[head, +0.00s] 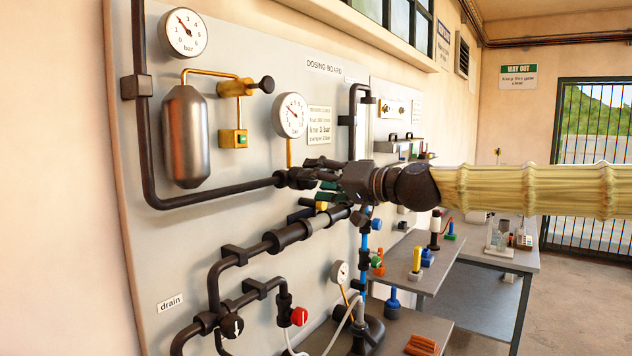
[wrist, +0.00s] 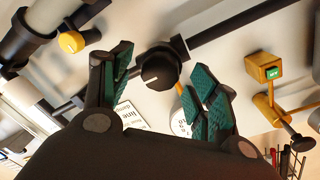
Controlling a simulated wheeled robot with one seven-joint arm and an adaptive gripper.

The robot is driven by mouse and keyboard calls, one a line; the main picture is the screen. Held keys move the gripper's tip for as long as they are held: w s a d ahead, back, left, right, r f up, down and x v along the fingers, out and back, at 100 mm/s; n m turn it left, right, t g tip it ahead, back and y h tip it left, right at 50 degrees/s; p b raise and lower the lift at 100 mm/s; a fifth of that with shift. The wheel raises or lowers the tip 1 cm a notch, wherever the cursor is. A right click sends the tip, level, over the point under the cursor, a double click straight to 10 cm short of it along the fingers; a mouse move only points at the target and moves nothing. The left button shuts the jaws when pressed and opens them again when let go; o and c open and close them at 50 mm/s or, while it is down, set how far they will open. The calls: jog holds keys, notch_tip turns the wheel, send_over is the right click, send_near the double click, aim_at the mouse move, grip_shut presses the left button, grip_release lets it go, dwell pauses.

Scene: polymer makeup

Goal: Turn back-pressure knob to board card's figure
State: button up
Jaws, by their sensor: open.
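The black round back-pressure knob (wrist: 160,68) shows in the wrist view on a dark pipe fitting, with a pale pointer mark on its face. My gripper (wrist: 163,80) is open, its green-padded fingers on either side of the knob in the picture, with no visible contact. Whether the fingertips reach the knob's depth is unclear. In the head view my gripper (head: 314,180) covers the knob. The board card (head: 320,126) hangs above it; one larger line appears to read "line 3 bar". A round gauge (head: 290,115) is left of the card.
A steel damper vessel (head: 186,136) and an upper gauge (head: 183,33) are on the left of the board. Dark pipes (head: 295,235) run below my gripper. In the wrist view, a yellow fitting (wrist: 265,68) is at right. Benches (head: 490,262) with small items stand at right.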

jog(key=v, duration=1.1)
jog(key=shift+d, duration=0.1)
